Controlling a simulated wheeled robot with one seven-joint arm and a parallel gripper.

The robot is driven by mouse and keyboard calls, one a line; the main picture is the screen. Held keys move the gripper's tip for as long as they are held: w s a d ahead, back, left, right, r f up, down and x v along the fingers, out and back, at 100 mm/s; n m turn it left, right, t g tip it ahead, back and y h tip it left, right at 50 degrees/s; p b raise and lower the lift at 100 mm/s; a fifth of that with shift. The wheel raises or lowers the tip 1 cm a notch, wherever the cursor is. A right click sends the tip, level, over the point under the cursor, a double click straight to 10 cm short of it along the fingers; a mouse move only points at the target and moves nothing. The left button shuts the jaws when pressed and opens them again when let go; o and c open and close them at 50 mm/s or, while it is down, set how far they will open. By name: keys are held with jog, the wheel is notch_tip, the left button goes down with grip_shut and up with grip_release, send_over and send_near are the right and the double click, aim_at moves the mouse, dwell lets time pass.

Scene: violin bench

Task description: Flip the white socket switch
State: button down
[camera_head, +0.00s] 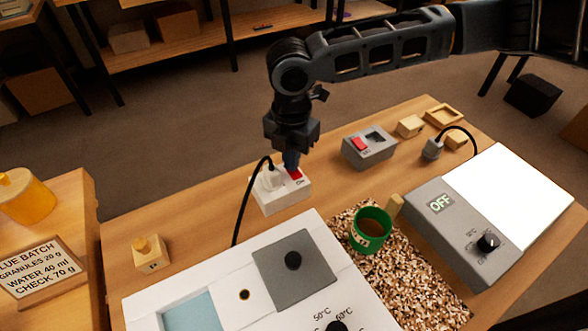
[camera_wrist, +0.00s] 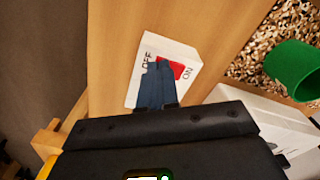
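The white socket (camera_head: 283,200) is a small box on the wooden bench, with a red switch (camera_head: 296,174) at its right end. A white plug (camera_head: 272,180) with a black cord sits in its left part. In the wrist view the red switch (camera_wrist: 178,70) lies between the printed words OFF and ON. My gripper (camera_head: 291,166) points down just over the socket at the switch. In the wrist view its two blue-grey fingers (camera_wrist: 158,68) are together, with nothing seen between them. Their tips overlap the switch's OFF side; I cannot tell whether they touch it.
A grey socket (camera_head: 370,152) with its own red switch stands to the right. A green mug (camera_head: 371,228) stands on a speckled mat (camera_head: 413,272). A white device (camera_head: 240,310) is in front, and a grey unit showing OFF (camera_head: 455,235) is at the right.

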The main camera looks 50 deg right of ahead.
jog(key=shift+r+p, duration=3.15)
jog(key=shift+r, duration=0.35)
